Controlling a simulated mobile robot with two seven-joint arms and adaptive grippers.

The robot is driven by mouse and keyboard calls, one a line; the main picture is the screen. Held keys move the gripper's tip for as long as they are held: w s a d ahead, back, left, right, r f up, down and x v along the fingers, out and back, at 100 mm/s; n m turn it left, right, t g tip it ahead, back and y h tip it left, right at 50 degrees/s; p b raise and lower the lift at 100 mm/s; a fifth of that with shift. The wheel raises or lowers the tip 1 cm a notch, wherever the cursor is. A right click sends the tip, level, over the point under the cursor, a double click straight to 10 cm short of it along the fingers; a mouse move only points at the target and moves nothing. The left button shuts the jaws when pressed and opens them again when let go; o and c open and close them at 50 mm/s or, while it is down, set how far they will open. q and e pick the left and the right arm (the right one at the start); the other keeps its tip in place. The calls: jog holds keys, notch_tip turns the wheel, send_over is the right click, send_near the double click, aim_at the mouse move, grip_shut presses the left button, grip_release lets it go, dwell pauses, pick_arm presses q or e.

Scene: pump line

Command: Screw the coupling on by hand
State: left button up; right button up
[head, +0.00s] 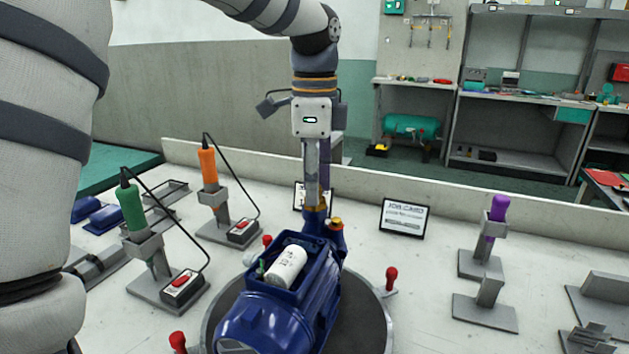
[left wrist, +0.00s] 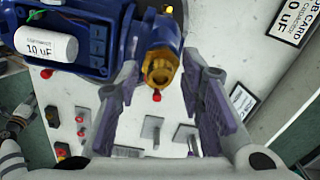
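The blue pump (head: 285,300) lies on a round dark plate, its top box open with a white capacitor (head: 287,266) inside. Two ports rise at its far end. One brass fitting (head: 336,223) tops the right port; another brass part shows just below my left gripper (head: 317,200), which points straight down. In the left wrist view, a brass hex fitting (left wrist: 159,72) sits on a blue port, between the tips of my left gripper (left wrist: 160,78). The fingers stand apart, with gaps beside the fitting. Which fitting is the coupling I cannot tell. My right gripper is out of view.
Green (head: 133,210) and orange (head: 208,167) handled tools stand in holders at left. A purple-handled tool (head: 499,208) stands in a holder at right. A job card (head: 404,218) stands behind the pump. Red knobs (head: 391,275) surround the plate.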

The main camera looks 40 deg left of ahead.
pick_arm(q)
jog(key=n, duration=0.2)
jog(key=shift+n, duration=0.3)
jog(key=n, duration=0.4)
jog(key=shift+c, duration=0.2)
grip_shut()
jog(key=m, duration=0.3)
jog(key=shift+m, duration=0.5)
jog(key=shift+o, duration=0.2)
grip_release()
